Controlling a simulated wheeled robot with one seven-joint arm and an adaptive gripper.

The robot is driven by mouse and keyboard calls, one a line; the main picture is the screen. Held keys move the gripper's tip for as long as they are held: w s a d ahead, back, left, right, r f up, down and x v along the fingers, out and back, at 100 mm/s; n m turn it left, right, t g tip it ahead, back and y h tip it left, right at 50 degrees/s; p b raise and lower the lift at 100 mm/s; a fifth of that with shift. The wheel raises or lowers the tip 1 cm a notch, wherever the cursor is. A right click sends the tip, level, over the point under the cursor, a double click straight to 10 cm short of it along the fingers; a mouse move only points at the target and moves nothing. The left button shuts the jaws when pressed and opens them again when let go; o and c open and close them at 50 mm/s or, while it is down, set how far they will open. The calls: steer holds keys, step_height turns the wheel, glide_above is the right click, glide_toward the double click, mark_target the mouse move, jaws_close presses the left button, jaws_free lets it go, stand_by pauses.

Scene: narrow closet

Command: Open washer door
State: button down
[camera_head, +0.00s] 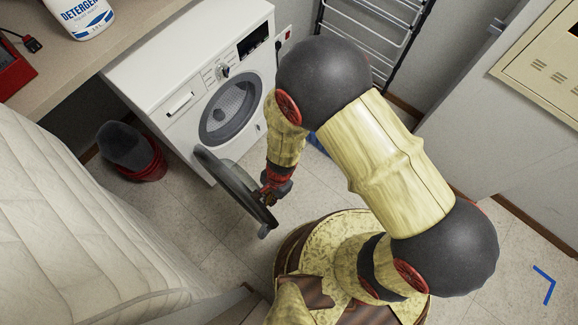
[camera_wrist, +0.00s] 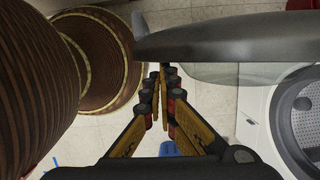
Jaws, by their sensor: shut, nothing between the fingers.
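The white washer (camera_head: 190,85) stands against the back wall in the head view. Its round door (camera_head: 232,185) is swung wide out from the front, hinged on the left, and the drum opening (camera_head: 230,110) is uncovered. In the wrist view the door's dark rim (camera_wrist: 230,35) runs across the top, with its clear glass bulge (camera_wrist: 215,73) below, and the drum (camera_wrist: 305,115) shows at the right. My gripper (camera_head: 268,192) is shut and empty on the door's inner side, close to its free edge; its fingertips also show in the wrist view (camera_wrist: 161,72). Whether it touches the door is unclear.
A red bucket (camera_head: 152,165) with a dark item stands left of the washer. A counter (camera_head: 60,75) with a detergent bottle (camera_head: 82,12) is at upper left. A drying rack (camera_head: 375,35) stands behind my arm. A pale padded surface (camera_head: 80,230) fills the lower left.

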steer(key=s+a+m+b, duration=0.1)
steer(key=s+a, duration=0.7)
steer(key=shift+s+a+m, duration=0.3)
steer(key=shift+m, duration=0.1)
